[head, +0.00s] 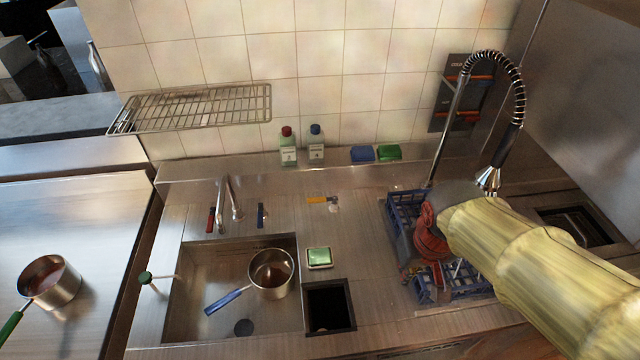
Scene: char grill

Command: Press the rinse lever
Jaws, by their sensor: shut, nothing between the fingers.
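The rinse tap is a tall steel riser with a black coiled spring hose (515,85) arching over at the right of the counter. Its spray head (489,179) hangs down just behind my arm. The rinse lever is too small to make out on it. My arm, in a pale yellow sleeve, comes in from the right. My gripper (415,266) is at its end, left of and below the spray head, over a blue dish rack (405,205). It is shut and empty; the fingertips are hard to separate from the rack's contents.
A sink (200,275) at left holds a saucepan (270,275) with a blue handle. A sponge dish (319,258) and a square opening (330,306) lie between sink and rack. Bottles (288,147) stand along the tiled wall. A wire shelf (195,108) hangs above left.

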